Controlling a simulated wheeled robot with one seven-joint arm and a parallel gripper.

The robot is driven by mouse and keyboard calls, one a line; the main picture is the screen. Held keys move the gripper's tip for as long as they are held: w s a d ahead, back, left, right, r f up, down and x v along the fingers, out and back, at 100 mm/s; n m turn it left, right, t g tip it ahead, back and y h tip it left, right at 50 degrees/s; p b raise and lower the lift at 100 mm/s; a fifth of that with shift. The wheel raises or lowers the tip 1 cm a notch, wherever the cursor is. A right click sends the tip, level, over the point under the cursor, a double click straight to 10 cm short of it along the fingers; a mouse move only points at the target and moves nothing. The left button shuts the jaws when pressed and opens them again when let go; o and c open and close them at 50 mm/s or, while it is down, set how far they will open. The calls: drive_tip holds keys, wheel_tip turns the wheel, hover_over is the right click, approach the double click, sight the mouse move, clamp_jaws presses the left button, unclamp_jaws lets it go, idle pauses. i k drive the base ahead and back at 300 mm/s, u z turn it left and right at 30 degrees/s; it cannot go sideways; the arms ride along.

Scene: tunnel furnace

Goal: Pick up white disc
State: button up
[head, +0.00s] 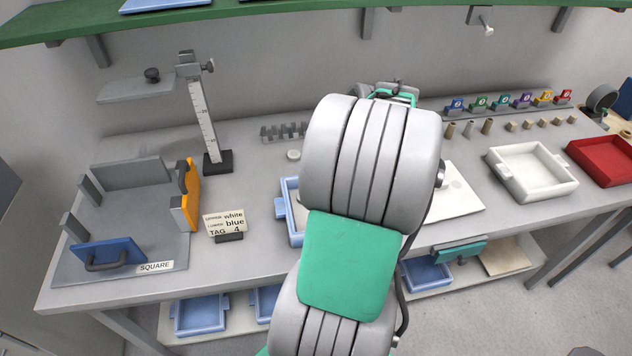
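A small pale round piece (294,155) lies on the bench left of my arm, just in front of a grey notched rack; it looks like the white disc. A faint pale round shape also shows on the white board (462,196) right of my arm, too indistinct to name. My large grey and green arm fills the middle of the head view. My gripper's fingers are hidden behind it, so I cannot see what they hold. The arm also hides the middle of the bench and most of a blue tray (283,207).
A grey notched rack (283,132) and a height gauge (205,120) stand behind. A fixture with an orange handle (188,190) and a tag card (225,222) are left. White (533,192) and red (606,173) trays are right. A green shelf (60,27) overhangs.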

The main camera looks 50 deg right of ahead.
sight(294, 155)
drive_tip(key=z, duration=1.45)
